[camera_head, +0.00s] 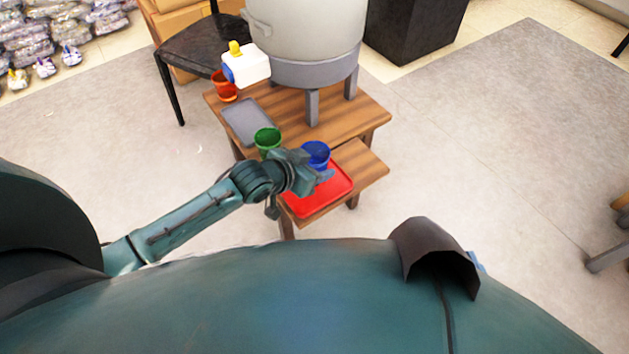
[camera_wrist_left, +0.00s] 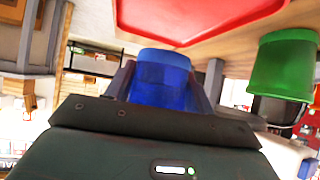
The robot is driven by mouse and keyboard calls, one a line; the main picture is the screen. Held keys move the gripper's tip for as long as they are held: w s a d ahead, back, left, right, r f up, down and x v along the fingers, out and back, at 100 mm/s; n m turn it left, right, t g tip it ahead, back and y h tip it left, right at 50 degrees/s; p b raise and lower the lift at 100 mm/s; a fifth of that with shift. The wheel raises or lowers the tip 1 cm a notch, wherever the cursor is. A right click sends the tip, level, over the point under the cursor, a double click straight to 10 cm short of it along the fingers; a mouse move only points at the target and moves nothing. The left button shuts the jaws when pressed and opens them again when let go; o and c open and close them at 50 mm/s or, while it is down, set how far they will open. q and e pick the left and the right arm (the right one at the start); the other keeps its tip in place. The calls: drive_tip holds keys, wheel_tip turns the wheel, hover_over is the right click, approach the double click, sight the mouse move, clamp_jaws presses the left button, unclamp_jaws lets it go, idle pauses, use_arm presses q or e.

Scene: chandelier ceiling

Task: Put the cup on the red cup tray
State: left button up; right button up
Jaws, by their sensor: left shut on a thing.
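A blue cup (camera_head: 316,153) is held by my left gripper (camera_head: 318,172); it also shows between the fingers in the left wrist view (camera_wrist_left: 162,80). In the head view it appears upright at the back edge of the red cup tray (camera_head: 327,192). I cannot tell how high the cup is above the tray. My gripper and forearm hide part of the tray's left side. My right gripper is not in view.
A green cup (camera_head: 267,139) stands left of the blue cup. A grey tray (camera_head: 247,123), an orange-red cup (camera_head: 224,90), a white bottle (camera_head: 250,66) and a large pot (camera_head: 313,30) are on the wooden table (camera_head: 355,112). The visible red tray surface is bare.

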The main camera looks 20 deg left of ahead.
use_arm(q)
drive_tip(key=shift+f, duration=0.75)
wheel_tip(320, 180, down, 3)
drive_tip(key=shift+f+b, duration=0.1)
drive_tip(key=shift+b, duration=0.65)
drive_tip(key=shift+f, duration=0.1)
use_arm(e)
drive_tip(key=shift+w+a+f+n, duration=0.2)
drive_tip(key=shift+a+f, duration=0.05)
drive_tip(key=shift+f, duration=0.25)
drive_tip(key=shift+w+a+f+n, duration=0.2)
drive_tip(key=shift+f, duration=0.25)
use_arm(q)
drive_tip(key=shift+f, duration=0.15)
drive_tip(key=o, duration=1.1)
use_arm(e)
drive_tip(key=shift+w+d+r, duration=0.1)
